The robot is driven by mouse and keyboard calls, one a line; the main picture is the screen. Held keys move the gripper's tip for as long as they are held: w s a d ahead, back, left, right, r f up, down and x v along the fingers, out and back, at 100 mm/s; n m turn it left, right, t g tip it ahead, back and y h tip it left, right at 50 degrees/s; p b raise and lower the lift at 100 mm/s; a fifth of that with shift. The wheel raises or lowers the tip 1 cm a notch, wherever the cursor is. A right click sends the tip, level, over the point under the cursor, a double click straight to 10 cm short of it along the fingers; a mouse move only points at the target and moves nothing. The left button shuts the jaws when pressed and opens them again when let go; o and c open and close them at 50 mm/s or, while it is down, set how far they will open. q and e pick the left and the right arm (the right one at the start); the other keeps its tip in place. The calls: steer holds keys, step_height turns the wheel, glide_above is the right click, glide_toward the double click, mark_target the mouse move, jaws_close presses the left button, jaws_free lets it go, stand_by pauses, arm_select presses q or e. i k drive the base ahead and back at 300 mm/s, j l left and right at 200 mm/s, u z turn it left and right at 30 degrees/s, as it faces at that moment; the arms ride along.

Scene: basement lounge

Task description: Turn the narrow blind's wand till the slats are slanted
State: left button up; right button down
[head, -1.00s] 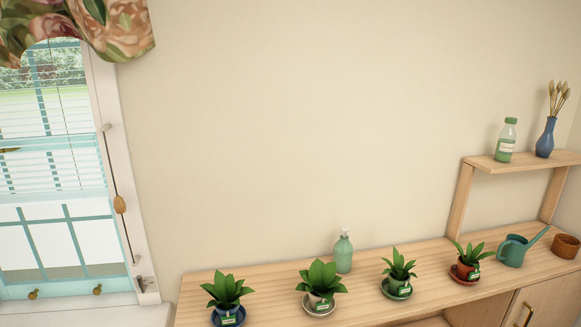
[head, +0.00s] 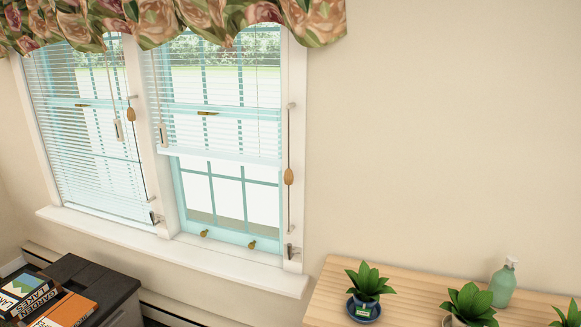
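Two white slatted blinds hang side by side in the window. The left blind (head: 75,150) reaches down near the sill; the right blind (head: 225,135) ends about halfway down. I cannot tell for sure which is the narrow one. A thin wand with a pale grip (head: 117,130) hangs before the left blind's right part. Another wand with a pale grip (head: 163,135) hangs at the right blind's left edge. Outdoors shows through between the slats of both, so they look open; their exact tilt is hard to tell. Neither of my grippers is in view.
Cords with wooden pulls hang beside the left blind (head: 130,114) and right blind (head: 289,177). A floral valance (head: 190,20) covers the top. Below are a white sill (head: 180,255), a dark cabinet with books (head: 95,272) at left, and a wooden shelf with plants (head: 335,290) at right.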

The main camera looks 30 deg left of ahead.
mark_target(165, 143)
steer(key=u, duration=1.75)
